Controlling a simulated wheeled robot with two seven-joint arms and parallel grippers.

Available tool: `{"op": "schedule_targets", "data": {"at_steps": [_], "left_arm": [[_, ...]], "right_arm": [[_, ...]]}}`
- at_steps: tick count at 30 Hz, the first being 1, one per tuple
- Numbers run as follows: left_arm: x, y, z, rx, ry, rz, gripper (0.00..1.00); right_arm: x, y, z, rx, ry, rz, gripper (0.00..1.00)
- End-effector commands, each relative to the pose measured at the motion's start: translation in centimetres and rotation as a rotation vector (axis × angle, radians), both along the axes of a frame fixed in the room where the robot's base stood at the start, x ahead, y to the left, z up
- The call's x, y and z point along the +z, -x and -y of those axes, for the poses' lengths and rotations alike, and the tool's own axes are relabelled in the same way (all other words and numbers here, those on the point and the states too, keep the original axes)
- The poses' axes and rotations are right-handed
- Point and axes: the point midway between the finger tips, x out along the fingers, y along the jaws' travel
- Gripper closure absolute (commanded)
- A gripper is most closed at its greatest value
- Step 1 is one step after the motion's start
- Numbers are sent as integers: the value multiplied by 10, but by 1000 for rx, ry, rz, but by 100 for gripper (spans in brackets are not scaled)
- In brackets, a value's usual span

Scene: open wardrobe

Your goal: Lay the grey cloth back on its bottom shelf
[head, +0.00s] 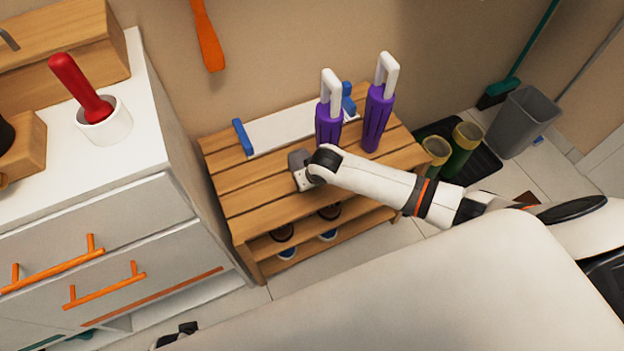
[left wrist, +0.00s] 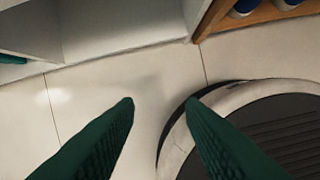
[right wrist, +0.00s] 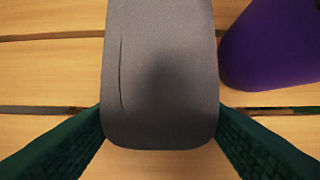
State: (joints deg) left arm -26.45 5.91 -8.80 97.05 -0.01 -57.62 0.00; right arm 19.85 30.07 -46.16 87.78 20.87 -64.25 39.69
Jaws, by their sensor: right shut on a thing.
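The grey cloth (right wrist: 160,70) is a smooth, rounded grey piece between the green fingers of my right gripper (right wrist: 160,122) in the right wrist view. In the head view the cloth (head: 298,158) is a small grey patch at the end of my right arm, over the slatted wooden rack (head: 245,200). My right gripper (head: 302,180) is shut on it; whether the cloth touches the slats I cannot tell. My left gripper (left wrist: 160,102) is open and empty above the floor in the left wrist view.
Shoes (head: 284,233) fill part of the rack's lower shelf. A white drawer cabinet (head: 180,165) stands left, with an open bottom compartment (head: 115,322). Green-and-tan boots (head: 465,138) stand right.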

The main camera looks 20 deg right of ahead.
Motion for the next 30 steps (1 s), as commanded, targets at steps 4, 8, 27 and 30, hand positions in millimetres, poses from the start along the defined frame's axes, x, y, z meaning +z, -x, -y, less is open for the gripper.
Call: {"op": "schedule_targets", "data": {"at_steps": [4, 8, 27, 30], "left_arm": [[1, 0, 0, 0, 0, 1, 64], [1, -1, 0, 0, 0, 1, 64], [-50, 32, -4, -7, -4, -38, 64], [-65, 45, -6, -10, -5, -48, 64]], "right_arm": [[-2, 0, 0, 0, 0, -1, 27], [-2, 0, 0, 0, 0, -1, 19], [55, 21, 1, 1, -1, 0, 19], [73, 29, 1, 0, -1, 0, 19]]}}
